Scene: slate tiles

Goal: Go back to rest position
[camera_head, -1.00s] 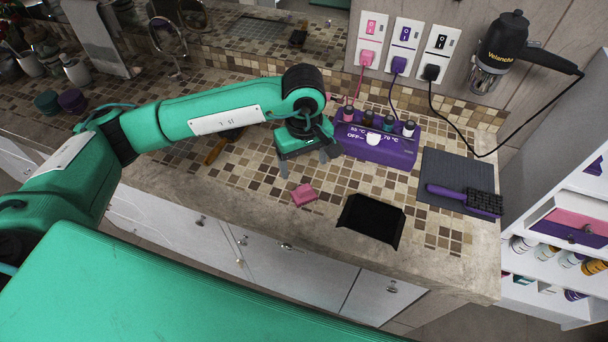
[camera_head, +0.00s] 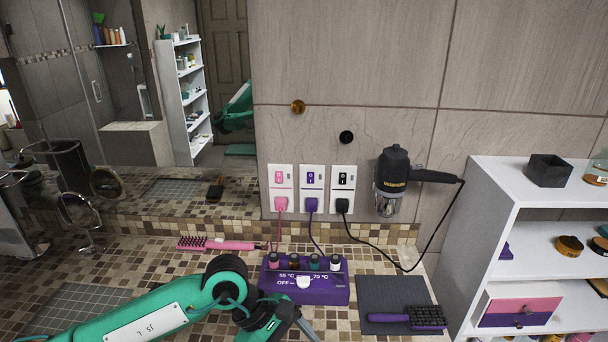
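My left arm comes in from the bottom left over the tiled counter. Its gripper (camera_head: 296,322) is at the bottom edge, just in front of the purple heater box (camera_head: 318,290). The fingers are partly cut off by the frame edge, so I cannot tell how far apart they are. I see nothing held in the visible part. My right gripper is not in view.
A pink brush (camera_head: 228,245) lies left of the heater box. A purple brush (camera_head: 402,318) lies on a dark mat (camera_head: 393,293) at right. A hair dryer (camera_head: 392,182) hangs on the wall beside three plugged sockets (camera_head: 312,188). A white shelf (camera_head: 495,230) stands at right.

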